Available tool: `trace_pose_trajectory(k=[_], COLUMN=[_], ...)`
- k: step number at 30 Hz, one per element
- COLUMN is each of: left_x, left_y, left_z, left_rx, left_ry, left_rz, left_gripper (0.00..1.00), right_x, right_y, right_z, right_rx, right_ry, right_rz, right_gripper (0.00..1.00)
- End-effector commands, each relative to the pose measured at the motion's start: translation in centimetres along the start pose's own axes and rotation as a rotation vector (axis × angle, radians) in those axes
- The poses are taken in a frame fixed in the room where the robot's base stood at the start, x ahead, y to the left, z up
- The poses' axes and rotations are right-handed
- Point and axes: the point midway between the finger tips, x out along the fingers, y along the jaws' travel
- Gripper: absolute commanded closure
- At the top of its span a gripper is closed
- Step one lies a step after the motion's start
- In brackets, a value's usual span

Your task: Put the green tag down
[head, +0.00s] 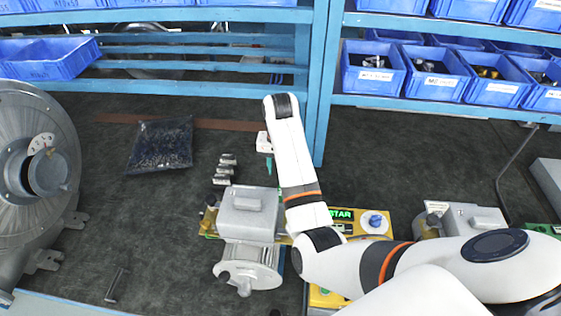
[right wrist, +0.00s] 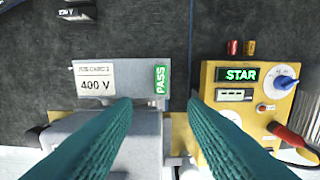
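The green tag, marked PASS (right wrist: 161,80), rests against the grey terminal box (right wrist: 125,72) of a motor in the right wrist view, right of a white 400 V plate (right wrist: 95,79). I cannot make out the tag in the head view. My right gripper (right wrist: 160,100) has its two teal fingers spread wide, with the tag in line with the gap beyond the tips and no contact visible. In the head view the right gripper (head: 268,163) points down behind the grey motor (head: 248,213). My left gripper is not in view.
A yellow tester with a STAR display (right wrist: 241,75) and a red plug (right wrist: 290,137) stands to the right. Small metal parts (head: 224,170) and a dark bag (head: 160,145) lie on the dark mat. A large blower (head: 38,185) stands left; blue shelves (head: 200,88) run behind.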

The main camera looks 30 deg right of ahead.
Motion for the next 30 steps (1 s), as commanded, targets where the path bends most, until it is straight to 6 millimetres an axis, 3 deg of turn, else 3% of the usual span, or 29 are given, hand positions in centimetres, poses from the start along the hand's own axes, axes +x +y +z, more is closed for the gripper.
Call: trace_pose_trajectory(k=[9,30], left_x=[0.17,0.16], left_y=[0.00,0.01], left_z=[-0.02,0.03], left_rx=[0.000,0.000], left_ry=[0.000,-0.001], left_rz=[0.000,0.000], left_gripper=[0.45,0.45], right_x=[-1.10,-1.15], right_y=[0.02,-0.16], right_z=[-0.26,-0.39], right_rx=[-0.001,-0.003], right_ry=[0.009,0.015], right_rz=[-0.001,-0.008], right_gripper=[0.61,0.61])
